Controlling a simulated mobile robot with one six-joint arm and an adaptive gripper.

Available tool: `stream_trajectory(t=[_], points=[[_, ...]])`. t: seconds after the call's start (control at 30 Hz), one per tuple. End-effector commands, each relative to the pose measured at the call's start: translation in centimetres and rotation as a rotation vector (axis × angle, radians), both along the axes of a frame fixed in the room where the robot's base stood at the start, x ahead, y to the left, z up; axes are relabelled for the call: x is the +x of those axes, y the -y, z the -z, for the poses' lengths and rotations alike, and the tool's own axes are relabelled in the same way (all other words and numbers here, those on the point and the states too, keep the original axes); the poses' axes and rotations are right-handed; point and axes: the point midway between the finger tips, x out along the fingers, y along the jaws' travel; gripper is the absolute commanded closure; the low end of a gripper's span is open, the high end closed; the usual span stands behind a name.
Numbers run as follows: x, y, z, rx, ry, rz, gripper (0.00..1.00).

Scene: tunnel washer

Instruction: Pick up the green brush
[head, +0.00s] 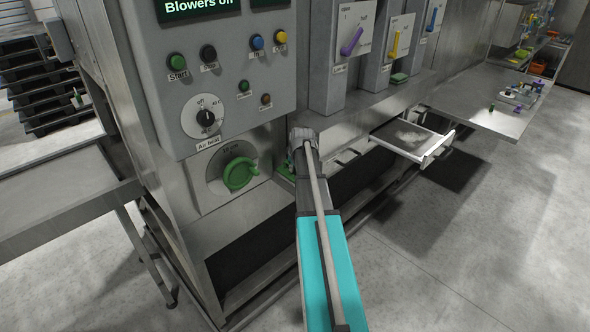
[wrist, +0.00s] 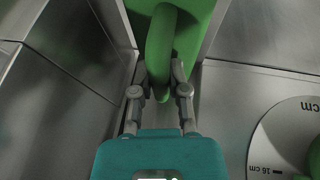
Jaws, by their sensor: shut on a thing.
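The green brush (wrist: 188,28) shows in the wrist view as a green body with a rounded, curved handle. My gripper (wrist: 163,75) is shut on that handle, one finger on each side. In the head view my gripper (head: 302,138) is in front of the machine, right of the green dial knob (head: 240,173). Only a small green part of the brush (head: 286,172) shows there, at the left of my gripper. The rest is hidden behind my arm. I cannot tell whether the brush touches the surface below it.
The round dial plate (wrist: 277,142) is close on the right in the wrist view, with metal walls around. In the head view an open drawer (head: 410,137) juts out to the right, and a metal table (head: 470,100) stands beyond. The floor at the right is clear.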

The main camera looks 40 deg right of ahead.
Motion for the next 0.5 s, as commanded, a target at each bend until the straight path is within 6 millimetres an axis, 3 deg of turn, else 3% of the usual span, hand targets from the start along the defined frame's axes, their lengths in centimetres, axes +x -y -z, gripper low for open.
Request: stream_trajectory(t=[0.5], points=[[0.0,0.0,-3.4,0.000,0.000,-0.001,1.00]])
